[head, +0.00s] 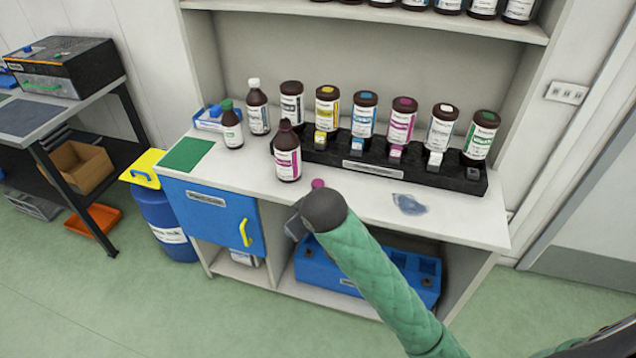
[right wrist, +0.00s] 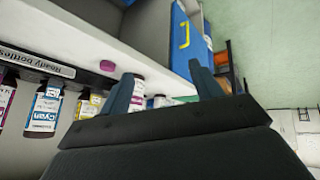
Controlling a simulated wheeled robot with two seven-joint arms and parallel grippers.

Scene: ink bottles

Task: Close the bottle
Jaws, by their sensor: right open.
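The brown bottle with a magenta label (head: 287,158) stands upright on the white counter, left of the rack, with its dark neck uncapped. A small magenta cap (head: 318,184) lies on the counter to its right, near the front edge. The cap also shows in the right wrist view (right wrist: 107,65), left of the fingers. My right gripper (right wrist: 164,76) is open, with nothing between its fingers. My left gripper is not in view.
A black rack (head: 395,172) holds several capped bottles behind. Two capped bottles and a green mat (head: 187,154) are at the left. A bluish smear (head: 408,204) marks the counter to the right. A blue crate (head: 315,268) sits below.

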